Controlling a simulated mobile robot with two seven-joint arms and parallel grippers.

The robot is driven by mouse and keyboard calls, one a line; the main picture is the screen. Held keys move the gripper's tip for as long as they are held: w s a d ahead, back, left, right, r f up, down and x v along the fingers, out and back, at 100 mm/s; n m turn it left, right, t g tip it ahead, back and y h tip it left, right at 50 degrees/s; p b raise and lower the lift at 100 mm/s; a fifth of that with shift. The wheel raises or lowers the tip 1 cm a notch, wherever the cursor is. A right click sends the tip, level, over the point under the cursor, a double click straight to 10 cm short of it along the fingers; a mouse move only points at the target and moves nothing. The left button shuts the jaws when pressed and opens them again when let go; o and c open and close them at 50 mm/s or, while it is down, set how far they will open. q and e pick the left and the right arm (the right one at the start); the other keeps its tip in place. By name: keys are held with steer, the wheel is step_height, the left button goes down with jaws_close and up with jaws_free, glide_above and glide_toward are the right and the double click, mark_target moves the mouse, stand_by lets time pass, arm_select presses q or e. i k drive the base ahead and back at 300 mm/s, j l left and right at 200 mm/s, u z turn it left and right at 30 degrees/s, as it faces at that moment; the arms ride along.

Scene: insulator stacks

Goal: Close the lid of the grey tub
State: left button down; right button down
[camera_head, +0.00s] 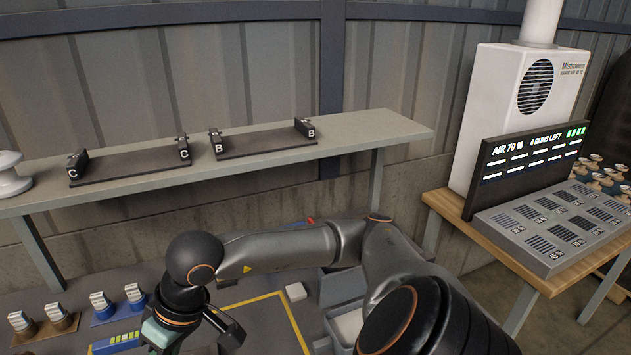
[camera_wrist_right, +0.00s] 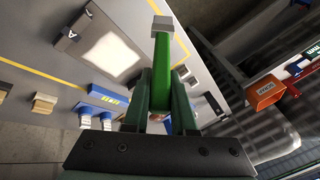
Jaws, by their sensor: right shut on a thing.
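A grey tub (camera_head: 329,328) stands on the work surface low in the middle of the head view, partly hidden by my right arm. Something pale shows inside it. A grey panel (camera_head: 342,288) stands up behind its opening and looks like the raised lid. My right gripper (camera_wrist_right: 160,88) is shut on a green bar (camera_wrist_right: 161,65) with a grey block at its far end. In the head view this gripper hangs left of the tub, apart from it, and its fingertips are unclear. My left gripper is out of view.
A grey shelf (camera_head: 372,139) carries black racks marked C and B. Blue and brown holders (camera_head: 118,306) stand at the lower left. A display panel (camera_head: 530,157) and vented box (camera_head: 557,228) sit on a wooden table at right. In the wrist view, an orange box (camera_wrist_right: 264,92) is at right.

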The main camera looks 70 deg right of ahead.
mark_target(348, 283)
steer(key=k+j+z, duration=0.1)
steer(key=z, duration=1.2)
